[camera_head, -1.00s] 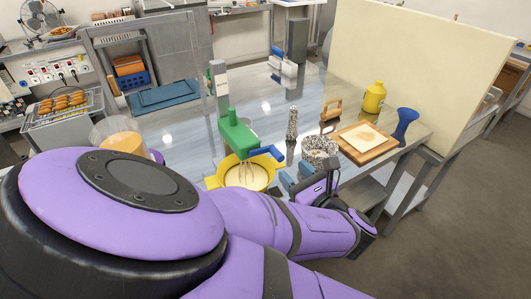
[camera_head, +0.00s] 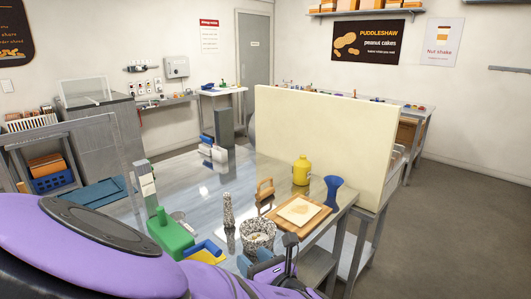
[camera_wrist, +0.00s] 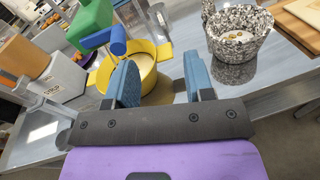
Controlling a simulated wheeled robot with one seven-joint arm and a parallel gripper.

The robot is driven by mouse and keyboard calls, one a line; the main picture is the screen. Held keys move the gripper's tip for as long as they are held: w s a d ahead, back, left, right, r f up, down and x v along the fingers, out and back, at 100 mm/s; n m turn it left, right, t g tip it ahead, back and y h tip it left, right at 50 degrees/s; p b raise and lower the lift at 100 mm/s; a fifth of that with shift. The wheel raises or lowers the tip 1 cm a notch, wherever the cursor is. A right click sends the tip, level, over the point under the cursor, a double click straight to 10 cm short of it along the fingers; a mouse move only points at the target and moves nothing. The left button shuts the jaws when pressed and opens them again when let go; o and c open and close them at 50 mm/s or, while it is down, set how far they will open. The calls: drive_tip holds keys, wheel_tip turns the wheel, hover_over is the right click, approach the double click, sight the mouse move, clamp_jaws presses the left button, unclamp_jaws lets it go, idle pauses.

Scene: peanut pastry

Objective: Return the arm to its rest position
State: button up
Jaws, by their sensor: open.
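My gripper (camera_wrist: 163,84) is open, with two blue finger pads apart and nothing between them in the wrist view. My purple arm fills the lower left. Beyond the fingers in the wrist view are a yellow bowl (camera_wrist: 138,76) with pale contents and a green mixer (camera_wrist: 92,22) with a blue part. The green mixer (camera_head: 170,233) also shows in the head view.
A speckled mortar (camera_head: 258,235), a wooden board (camera_head: 319,217), a yellow bottle (camera_head: 301,171) and a blue hourglass-shaped object (camera_head: 333,188) stand on the metal table (camera_head: 205,195). A cream partition (camera_head: 325,140) rises behind. Open floor (camera_head: 450,225) lies to the right.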

drive_tip(key=w+d+r+m+g+h, duration=0.1)
drive_tip(key=w+d+m+h, duration=0.3)
drive_tip(key=m, duration=0.4)
drive_tip(key=w+d+r+m+h, duration=0.1)
drive_tip(key=w+d+m+h, duration=0.2)
drive_tip(key=d+m, duration=0.45)
drive_tip(key=s+d+r+m+g+h, duration=0.1)
drive_tip(key=d+r+m+g+h, duration=0.15)
drive_tip(key=d+r+m, duration=0.7)
drive_tip(key=s+d+r+m+g, duration=0.3)
drive_tip(key=s+d+r+m, duration=0.6)
drive_tip(key=r+m, duration=0.1)
drive_tip(key=s+d+r+m, duration=0.2)
drive_tip(key=s+r+m, duration=0.1)
drive_tip(key=s, duration=0.3)
drive_tip(key=s+d+r+m+g+h, duration=0.1)
drive_tip(key=s+d+r+m, duration=0.1)
drive_tip(key=s, duration=0.5)
drive_tip(key=shift+d+r+m, duration=0.4)
drive_tip(key=shift+m, duration=0.5)
